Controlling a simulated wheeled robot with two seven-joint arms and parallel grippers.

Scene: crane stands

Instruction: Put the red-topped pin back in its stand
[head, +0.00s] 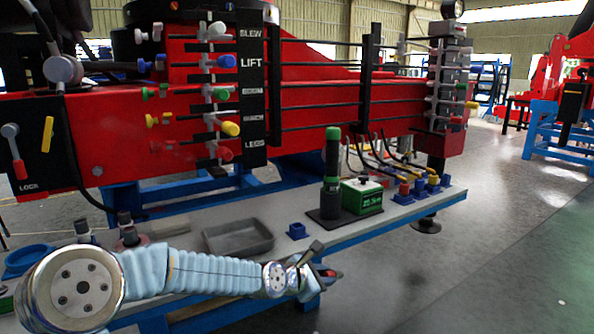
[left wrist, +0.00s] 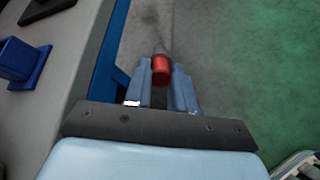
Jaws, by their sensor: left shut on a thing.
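My left gripper (head: 320,271) is shut on the red-topped pin (head: 331,274), out over the front edge of the bench. In the left wrist view the pin's red top (left wrist: 161,70) shows between the two fingers (left wrist: 162,80); the rest of the pin is hidden. A small square blue stand (head: 297,230) sits on the bench behind the gripper, apart from it. What looks like the same blue stand (left wrist: 24,64) is at the left of the wrist view. I cannot tell which stand belongs to the pin. My right gripper is not in view.
On the bench are a grey tray (head: 240,237), a green-topped black cylinder (head: 332,160) on a dark base, a green box (head: 362,196) and several blue stands at the right end. The red crane frame (head: 320,95) rises behind. Open floor (head: 480,240) lies to the right.

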